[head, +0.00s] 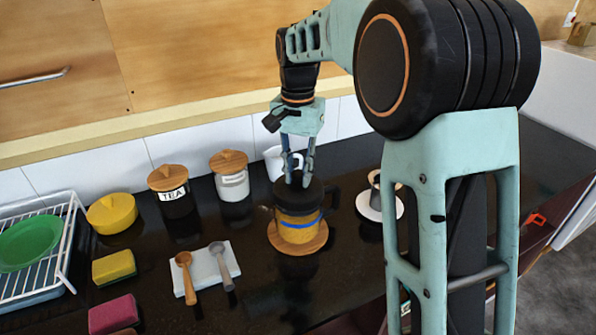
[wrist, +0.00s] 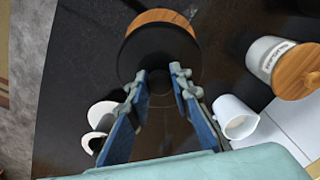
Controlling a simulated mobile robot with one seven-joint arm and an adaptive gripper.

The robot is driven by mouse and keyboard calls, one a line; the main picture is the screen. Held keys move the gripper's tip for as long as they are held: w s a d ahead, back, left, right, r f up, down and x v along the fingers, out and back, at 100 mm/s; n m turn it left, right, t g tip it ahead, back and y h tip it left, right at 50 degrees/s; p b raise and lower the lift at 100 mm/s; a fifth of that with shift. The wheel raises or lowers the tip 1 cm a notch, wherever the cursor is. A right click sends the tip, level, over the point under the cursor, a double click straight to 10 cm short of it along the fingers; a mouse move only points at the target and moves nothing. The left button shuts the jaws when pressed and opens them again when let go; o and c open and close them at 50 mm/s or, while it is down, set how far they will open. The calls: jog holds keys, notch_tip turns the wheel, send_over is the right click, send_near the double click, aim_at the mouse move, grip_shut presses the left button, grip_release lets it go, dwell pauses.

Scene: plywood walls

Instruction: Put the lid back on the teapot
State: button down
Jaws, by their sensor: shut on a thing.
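The teapot (head: 297,231) holds amber liquid, has a blue band and a dark handle at its right, and stands upright on a round wooden coaster (head: 272,240). The black round lid (head: 291,198) is at the teapot's top, roughly level; I cannot tell whether it rests on the rim or hangs just above. My gripper (head: 299,181) points down, shut on the lid at its centre; the dark knob is hard to make out. In the wrist view the lid (wrist: 150,48) hides most of the teapot, and my fingertips (wrist: 160,75) are at its near edge.
A white mug (head: 273,160) stands behind the teapot. A cup on a white saucer (head: 378,206) is at its right. Wooden-lidded jars (head: 233,182) stand at the back left. Spoons lie on a white rest (head: 207,267) at the left front. Dark counter is clear in front.

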jog(key=c, duration=1.7)
grip_release()
jog(key=shift+o, duration=0.5)
jog(key=o, duration=0.4)
jog(key=shift+r, duration=0.15)
jog(key=shift+r+p, duration=3.2)
jog(key=shift+r, duration=0.2)
